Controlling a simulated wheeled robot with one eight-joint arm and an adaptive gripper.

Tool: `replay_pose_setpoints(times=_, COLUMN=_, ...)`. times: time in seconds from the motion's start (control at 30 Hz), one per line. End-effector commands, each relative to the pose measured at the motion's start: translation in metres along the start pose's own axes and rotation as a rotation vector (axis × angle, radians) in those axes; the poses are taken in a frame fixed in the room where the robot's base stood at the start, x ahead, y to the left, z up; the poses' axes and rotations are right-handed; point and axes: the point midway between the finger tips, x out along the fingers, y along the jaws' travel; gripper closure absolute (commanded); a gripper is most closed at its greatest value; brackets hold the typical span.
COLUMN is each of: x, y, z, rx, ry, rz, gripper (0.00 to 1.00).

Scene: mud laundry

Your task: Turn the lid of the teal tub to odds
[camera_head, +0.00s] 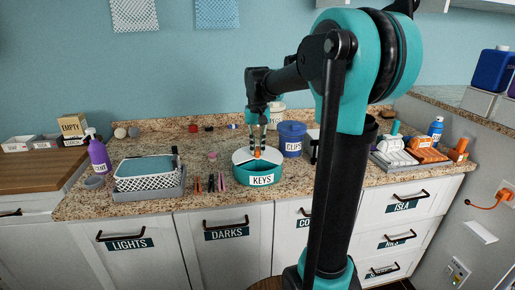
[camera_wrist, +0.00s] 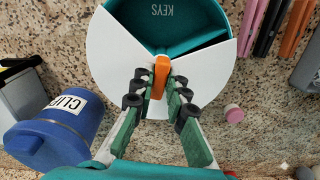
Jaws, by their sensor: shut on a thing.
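The teal tub (camera_head: 257,191) stands on the counter with a front label reading KEYS; it also shows in the wrist view (camera_wrist: 160,46). Its white lid (camera_head: 242,156) has a wedge-shaped opening over the KEYS side, where the teal inside shows. In the wrist view the white lid (camera_wrist: 113,83) carries an orange handle (camera_wrist: 160,77) near its centre. My gripper (camera_wrist: 159,84) comes down from above, its two fingers shut on the orange handle. In the head view my gripper (camera_head: 258,146) is small. No odds label is visible; the tub's far side is hidden.
A blue tub (camera_head: 292,146) labelled CLIPS stands close behind, to the right. Pink and orange pegs (camera_head: 221,183) lie to the left of the teal tub. A patterned basket (camera_head: 150,179) sits farther left. A small pink cylinder (camera_wrist: 234,114) is near the tub.

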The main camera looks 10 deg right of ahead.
Motion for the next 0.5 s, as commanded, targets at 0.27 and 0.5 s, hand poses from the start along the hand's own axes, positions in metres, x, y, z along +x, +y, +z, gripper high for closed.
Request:
replay_pose_setpoints(times=0.27, x=-0.0001, y=-0.0001, z=0.0000, rx=0.000, ry=0.000, rz=0.000, gripper=1.00)
replay_pose_setpoints(times=0.5, x=-0.0002, y=-0.0004, z=0.0000, rx=-0.033, ry=0.000, rz=0.000, gripper=1.00)
